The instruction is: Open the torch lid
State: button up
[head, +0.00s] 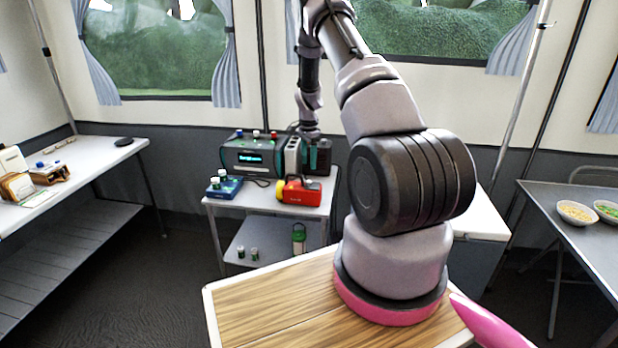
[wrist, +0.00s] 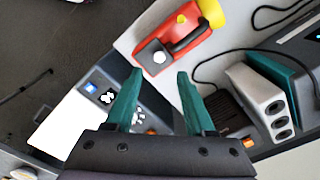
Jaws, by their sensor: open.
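The torch (head: 302,191) is red with a yellow head and lies on the small white table. In the wrist view the torch (wrist: 190,28) shows a black handle, a pale hexagonal part and a yellow head at the upper right. I cannot tell which part is its lid. My gripper (wrist: 159,76) has two teal fingers, spread apart with nothing between them. The torch lies just beyond the fingertips in the wrist view, apart from them. In the head view my gripper (head: 320,158) is over the table's back right, behind the torch.
A teal and dark radio-like box (head: 255,157) stands behind the torch. A pale block with round sockets (wrist: 264,100) stands beside my gripper, with black cables near. A blue box (head: 223,186) sits at the left. A green lantern (head: 298,238) stands on the lower shelf.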

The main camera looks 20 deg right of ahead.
aim_at(309, 181)
notch_tip(309, 181, down, 7)
jog(key=shift+f, duration=0.1)
dwell(0.3)
grip_shut()
